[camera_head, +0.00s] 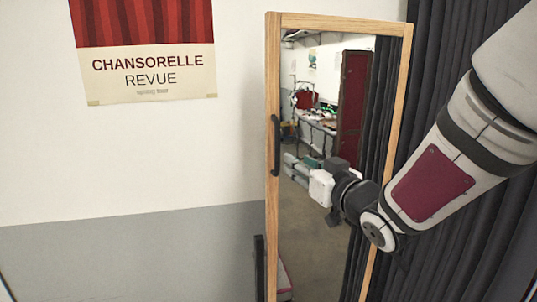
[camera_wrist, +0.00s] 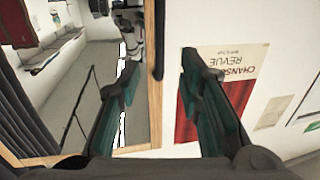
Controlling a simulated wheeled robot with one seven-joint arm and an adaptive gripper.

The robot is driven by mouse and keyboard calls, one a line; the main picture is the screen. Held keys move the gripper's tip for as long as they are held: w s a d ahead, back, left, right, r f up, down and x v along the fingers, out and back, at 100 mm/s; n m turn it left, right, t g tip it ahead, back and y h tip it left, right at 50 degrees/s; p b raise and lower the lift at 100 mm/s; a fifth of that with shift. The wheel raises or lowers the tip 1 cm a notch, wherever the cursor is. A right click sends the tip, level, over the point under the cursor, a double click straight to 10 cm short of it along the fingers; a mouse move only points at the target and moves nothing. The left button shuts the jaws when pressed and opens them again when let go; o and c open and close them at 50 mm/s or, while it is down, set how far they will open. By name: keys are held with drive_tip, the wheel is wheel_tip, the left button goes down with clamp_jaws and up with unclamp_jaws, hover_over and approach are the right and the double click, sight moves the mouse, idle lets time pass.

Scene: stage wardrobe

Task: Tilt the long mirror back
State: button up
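The long mirror (camera_head: 322,228) stands in a pale wooden frame against the wall; its exact tilt is hard to judge. A black upright handle (camera_head: 275,145) is on its left frame side. In the wrist view, which shows the scene upside down, the handle (camera_wrist: 158,40) lies ahead, between the lines of my fingers. My gripper (camera_wrist: 160,65) is open, its green-padded fingers spread with nothing between the pads. In the head view my arm reaches across the glass from the right, the wrist in front of it. Reflections make the fingertips hard to separate there.
A Chansorelle Revue poster (camera_head: 148,48) hangs on the white and grey wall (camera_head: 120,245) at left. Dark curtains (camera_head: 465,225) hang close at the right. A dark post (camera_head: 259,268) stands at the mirror's lower left.

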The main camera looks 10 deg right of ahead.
sight(279, 149)
drive_tip(key=w, duration=0.4)
drive_tip(key=w+a+b, duration=0.1)
drive_tip(key=w, duration=0.3)
drive_tip(key=w+a, duration=0.1)
drive_tip(key=w, duration=0.2)
drive_tip(key=shift+w+a, duration=0.2)
drive_tip(key=shift+w, duration=0.2)
clamp_jaws()
